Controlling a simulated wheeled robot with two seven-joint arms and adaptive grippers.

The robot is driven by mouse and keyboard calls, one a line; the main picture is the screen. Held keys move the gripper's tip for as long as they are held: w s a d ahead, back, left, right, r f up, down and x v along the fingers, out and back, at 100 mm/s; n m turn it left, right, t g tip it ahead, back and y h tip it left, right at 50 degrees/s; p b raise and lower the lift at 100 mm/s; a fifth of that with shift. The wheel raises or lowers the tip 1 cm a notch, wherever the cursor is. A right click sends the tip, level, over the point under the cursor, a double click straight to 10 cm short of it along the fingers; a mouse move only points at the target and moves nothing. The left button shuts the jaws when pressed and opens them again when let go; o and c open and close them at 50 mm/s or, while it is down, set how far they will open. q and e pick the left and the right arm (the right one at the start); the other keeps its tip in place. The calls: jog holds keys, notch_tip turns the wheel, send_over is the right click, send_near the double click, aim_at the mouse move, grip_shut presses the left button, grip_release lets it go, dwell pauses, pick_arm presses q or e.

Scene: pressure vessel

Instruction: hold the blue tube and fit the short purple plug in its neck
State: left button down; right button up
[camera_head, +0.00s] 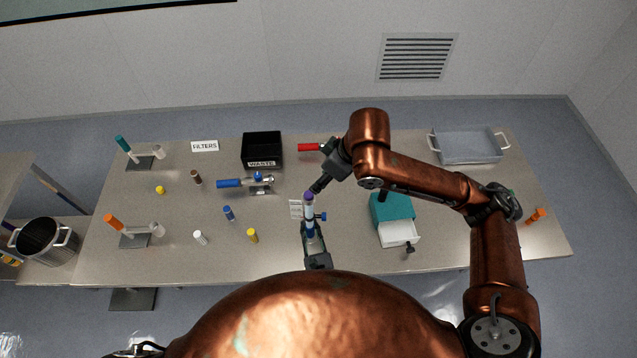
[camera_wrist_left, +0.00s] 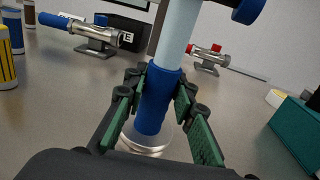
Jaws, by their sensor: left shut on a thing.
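The blue tube (camera_head: 309,222) stands upright near the table's front, with a pale upper body and a blue side knob. My left gripper (camera_head: 311,234) is shut around its blue lower part. The left wrist view shows the fingers (camera_wrist_left: 160,95) on both sides of the blue tube (camera_wrist_left: 155,100). The short purple plug (camera_head: 308,196) shows at the tube's top end. How deep it sits in the neck is too small to tell. My right gripper (camera_head: 316,188) is right beside the plug, tips pointing down-left. Whether its fingers are closed on the plug is unclear.
A black waste bin (camera_head: 262,147) and a blue-ended tube on a stand (camera_head: 240,183) are behind left. A teal box with an open white drawer (camera_head: 399,232) stands to the right. A grey tray (camera_head: 467,148) is back right. Several small plugs and filters lie left.

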pick_arm(q)
jog(key=shift+s+f, duration=0.1)
jog(key=shift+f, duration=0.05)
jog(key=c, duration=1.5)
grip_release()
jog(key=shift+c, duration=0.2)
jog(key=shift+s+d, duration=0.2)
jog(key=shift+s, duration=1)
jog(key=shift+s+d, duration=0.2)
jog(key=shift+s, duration=1.05)
jog(key=shift+s+d, duration=0.2)
jog(key=shift+s, duration=1)
jog(key=shift+s, duration=0.1)
